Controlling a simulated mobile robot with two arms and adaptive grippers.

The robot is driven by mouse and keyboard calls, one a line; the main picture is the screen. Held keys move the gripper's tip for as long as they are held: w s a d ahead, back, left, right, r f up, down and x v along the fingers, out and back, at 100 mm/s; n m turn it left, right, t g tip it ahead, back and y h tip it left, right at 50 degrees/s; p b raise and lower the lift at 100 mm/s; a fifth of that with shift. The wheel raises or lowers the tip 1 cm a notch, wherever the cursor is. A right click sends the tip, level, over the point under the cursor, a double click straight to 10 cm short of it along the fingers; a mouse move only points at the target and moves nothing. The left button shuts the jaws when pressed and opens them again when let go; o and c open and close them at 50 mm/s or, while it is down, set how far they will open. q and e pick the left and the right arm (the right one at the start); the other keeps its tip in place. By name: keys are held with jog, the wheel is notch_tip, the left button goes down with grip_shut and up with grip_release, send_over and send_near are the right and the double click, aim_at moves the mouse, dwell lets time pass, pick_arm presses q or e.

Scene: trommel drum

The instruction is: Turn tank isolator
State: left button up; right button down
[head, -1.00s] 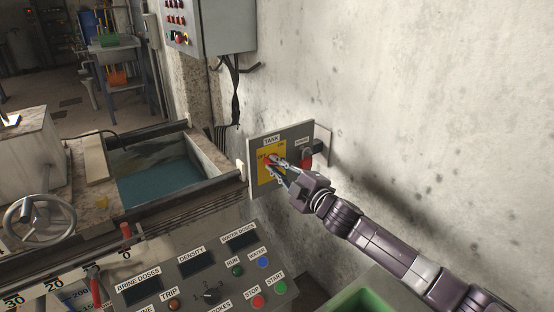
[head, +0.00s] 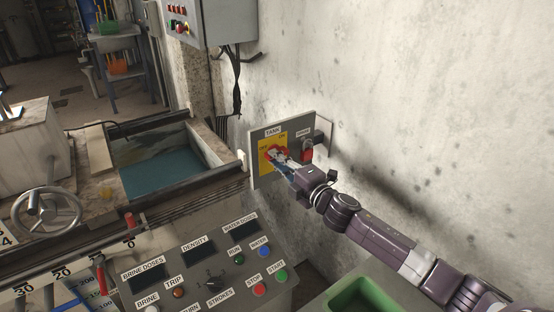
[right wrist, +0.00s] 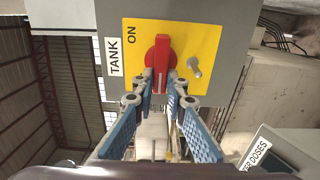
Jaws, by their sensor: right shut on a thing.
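The tank isolator is a red handle on a yellow plate (head: 266,162) labelled TANK, on a grey box on the wall. My right gripper (head: 281,157) is at the handle, its arm coming in from the lower right. In the right wrist view the red handle (right wrist: 162,62) stands lengthwise up the picture, with the yellow plate (right wrist: 209,40) behind it. The ON mark lies to its upper left there. My left gripper is out of view.
A smaller red switch (head: 307,150) sits on the box just right of the plate. A control panel (head: 232,270) with buttons is below, and a water tank (head: 165,175) is to the left. A green tray (head: 362,298) is at the bottom. The wall (head: 430,90) is bare.

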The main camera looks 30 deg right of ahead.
jog(key=shift+f, duration=0.1)
jog(key=c, duration=1.9)
grip_release()
jog(key=shift+c, duration=0.2)
jog(key=s+d, duration=0.1)
jog(key=s, duration=1.1)
jog(key=shift+d, duration=0.3)
